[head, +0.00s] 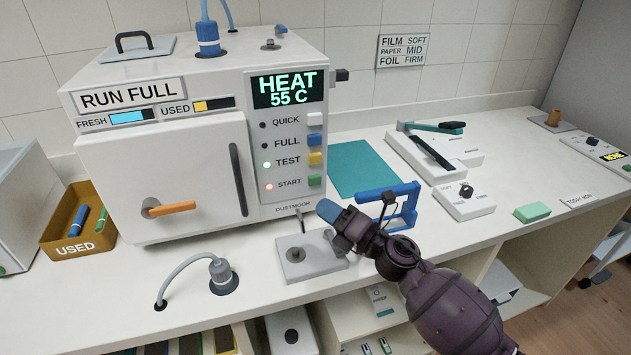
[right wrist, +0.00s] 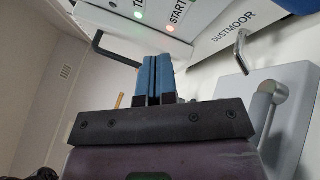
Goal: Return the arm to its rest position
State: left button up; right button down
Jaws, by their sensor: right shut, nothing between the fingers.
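My right arm comes in from the lower right in the head view. Its gripper (head: 329,212) has blue fingertips, pressed together with nothing between them. It is in front of the machine's lower right corner, above the counter, beside a small grey box with a metal lever (head: 299,225). In the right wrist view the blue fingers (right wrist: 154,78) are side by side, pointing toward the machine's panel. The lever (right wrist: 264,98) is to their right there. I cannot tell whether the fingers touch anything.
The white machine (head: 170,190) has its door shut, with an orange handle, and its display reads HEAT 55 C. A blue frame (head: 408,206) stands close behind my right wrist. A hose fitting (head: 222,275) rises from the counter at front left. Open shelves are below the counter (head: 390,262).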

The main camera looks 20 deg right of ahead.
jog(key=shift+s+d+m+t+h, duration=0.15)
jog(key=shift+d+m+t+h, duration=0.3)
jog(key=shift+m, duration=0.35)
jog(key=s+d+f+m+g+h, duration=0.1)
jog(key=s+d+f+m+h, duration=0.2)
jog(key=s+d+m+h, duration=0.55)
jog(key=s+d+f+m+g+h, duration=0.1)
jog(key=s+d+f+m+h, duration=0.15)
jog(key=m+h, duration=0.7)
jog(key=s+f+m+g+y, duration=0.35)
jog(key=s+m+g, duration=0.25)
jog(key=s, duration=0.4)
jog(key=s+f+m+g+y, duration=0.2)
jog(key=s+f+m+g, duration=0.3)
jog(key=s, duration=0.6)
jog(key=w+a+f+t+y, duration=0.1)
jog(key=w+f+t, duration=0.6)
jog(key=f, duration=0.2)
jog(key=shift+w+f, duration=0.2)
jog(key=shift+w, duration=0.2)
